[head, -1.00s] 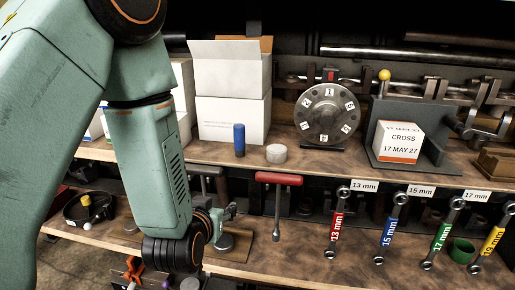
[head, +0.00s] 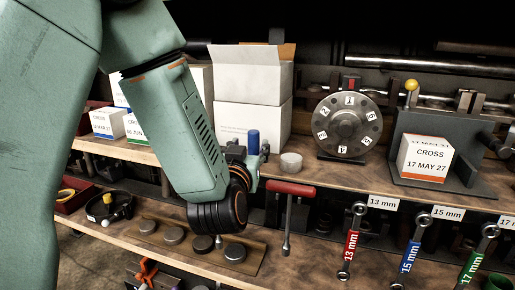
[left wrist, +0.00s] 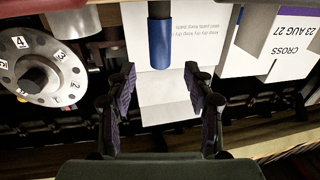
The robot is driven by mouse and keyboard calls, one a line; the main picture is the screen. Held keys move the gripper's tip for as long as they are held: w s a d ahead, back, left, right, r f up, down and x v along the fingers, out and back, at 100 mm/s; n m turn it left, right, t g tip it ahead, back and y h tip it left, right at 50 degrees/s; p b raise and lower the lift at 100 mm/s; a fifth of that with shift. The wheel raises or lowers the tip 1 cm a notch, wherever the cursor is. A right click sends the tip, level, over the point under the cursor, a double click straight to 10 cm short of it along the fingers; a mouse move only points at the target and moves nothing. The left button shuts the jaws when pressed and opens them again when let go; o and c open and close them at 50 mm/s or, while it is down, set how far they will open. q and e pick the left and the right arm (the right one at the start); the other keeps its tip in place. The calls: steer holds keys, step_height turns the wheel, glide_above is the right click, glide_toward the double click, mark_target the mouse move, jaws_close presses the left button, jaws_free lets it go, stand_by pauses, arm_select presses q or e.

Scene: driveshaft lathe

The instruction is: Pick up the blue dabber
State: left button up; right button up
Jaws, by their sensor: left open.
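The blue dabber (head: 253,142) stands upright on the upper shelf, in front of a white box, in the head view. In the left wrist view, which shows the scene upside down, the blue dabber (left wrist: 160,42) is ahead of my fingers and centred between them. My left gripper (head: 252,158) is at the dabber's side in the head view, its fingers partly hidden by my wrist. In the left wrist view my left gripper (left wrist: 160,80) is open, with nothing between its fingertips. My right gripper is in neither view.
An open white box (head: 252,85) stands behind the dabber, and a pale round puck (head: 291,162) beside it. A red-handled tool (head: 290,190) and wrenches hang below the shelf edge.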

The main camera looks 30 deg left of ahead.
mark_target(252, 139)
arm_select(q)
steer(key=b+x, duration=0.1)
steer(key=x, duration=0.5)
steer(key=shift+a+f, duration=0.1)
steer(key=shift+a, duration=0.05)
steer(key=shift+w+a, duration=0.1)
steer(key=shift+w, duration=0.15)
steer(key=shift+d, duration=0.2)
steer(key=shift+c, duration=0.2)
steer(key=shift+a, duration=0.1)
jaws_close()
